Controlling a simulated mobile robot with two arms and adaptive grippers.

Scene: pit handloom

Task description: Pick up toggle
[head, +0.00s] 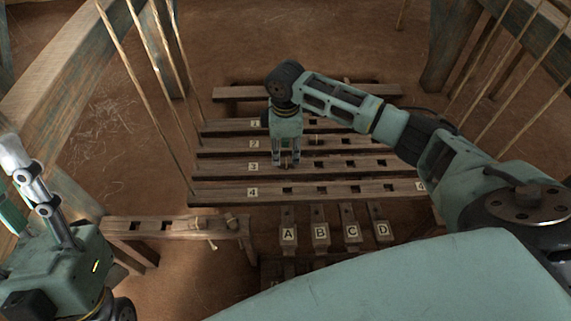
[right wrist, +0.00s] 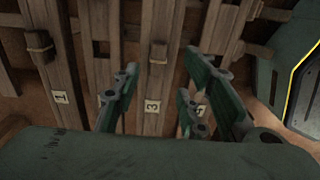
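My right gripper (head: 286,168) points down at the plank marked 3 (head: 352,164). Its fingers (right wrist: 165,100) are apart in the right wrist view, with nothing clamped between them. A small wooden toggle (right wrist: 158,52) stands on plank 3, in line with the gap between the fingers; in the head view the fingers largely hide it. Another wooden toggle (right wrist: 38,42) sits on plank 1 (right wrist: 70,112). My left gripper (head: 35,185) is at the left edge of the head view, far from the planks; its fingertips are not clear.
Slotted planks 1 to 4 lie in parallel, with plank 4 (head: 370,188) nearest. Pedals marked A (head: 288,233) to D (head: 382,230) stand before them. A slotted bench (head: 180,227) is at left. Slanting cords (head: 125,62) and timber posts (head: 52,75) flank the planks.

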